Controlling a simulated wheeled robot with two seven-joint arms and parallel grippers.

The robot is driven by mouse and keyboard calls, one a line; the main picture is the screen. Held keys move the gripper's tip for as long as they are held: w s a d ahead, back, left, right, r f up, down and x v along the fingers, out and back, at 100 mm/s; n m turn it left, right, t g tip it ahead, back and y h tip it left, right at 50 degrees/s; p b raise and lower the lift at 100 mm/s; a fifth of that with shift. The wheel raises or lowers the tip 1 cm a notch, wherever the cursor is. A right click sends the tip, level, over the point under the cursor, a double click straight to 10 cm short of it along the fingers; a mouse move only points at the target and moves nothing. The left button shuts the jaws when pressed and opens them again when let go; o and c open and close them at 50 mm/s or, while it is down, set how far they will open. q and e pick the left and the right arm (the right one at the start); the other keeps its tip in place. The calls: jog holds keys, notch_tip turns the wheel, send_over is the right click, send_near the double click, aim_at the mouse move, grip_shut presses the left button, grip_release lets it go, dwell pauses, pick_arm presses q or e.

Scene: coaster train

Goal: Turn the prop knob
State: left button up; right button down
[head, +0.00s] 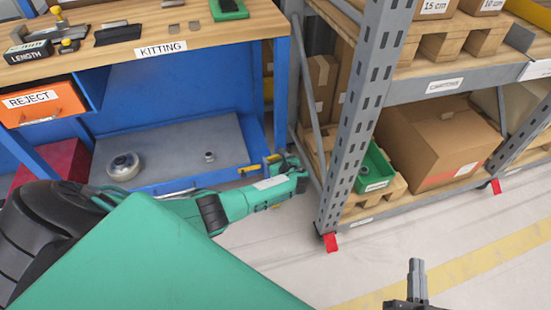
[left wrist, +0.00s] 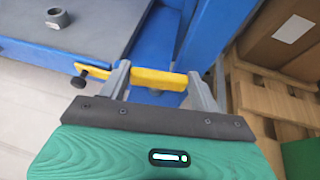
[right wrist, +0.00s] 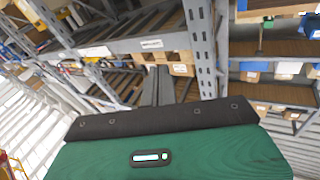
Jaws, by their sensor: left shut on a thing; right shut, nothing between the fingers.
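A yellow bar (left wrist: 150,78) with a small black knob (left wrist: 82,80) at its left end sits along the front corner of the blue bench in the left wrist view. The bar also shows in the head view (head: 248,170). My left gripper (head: 277,164) is shut on the yellow bar, with a finger at either side of its middle section. The black knob lies just outside the left finger. My right gripper (head: 417,267) is shut and empty, low at the right of the head view; its fingers also lie together in the right wrist view (right wrist: 158,75).
The blue kitting bench (head: 200,60) has a grey lower shelf (head: 180,150) with a round metal part (head: 124,166) and a small ring (head: 209,156). A grey rack post (head: 365,110) stands just right of my left gripper. A green bin (head: 373,168) sits low on the rack.

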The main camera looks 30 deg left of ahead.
pick_arm(q)
jog(key=o, duration=1)
jog(key=p+v, duration=0.1)
jog(key=v, duration=0.2)
jog(key=shift+r+p, duration=0.15)
jog(key=shift+p, duration=0.15)
jog(key=p, duration=0.3)
send_near(274, 156)
jog(key=v, duration=0.4)
jog(key=shift+s+d+r, duration=0.2)
jog(key=shift+s+d, duration=0.1)
jog(key=shift+d, duration=0.15)
pick_arm(e)
jog(key=s+d+f+g+h, duration=0.3)
jog(key=s+d+f+g, duration=0.1)
jog(key=f+g, duration=0.4)
jog(key=shift+s+g, duration=0.4)
jog(key=shift+g, duration=0.2)
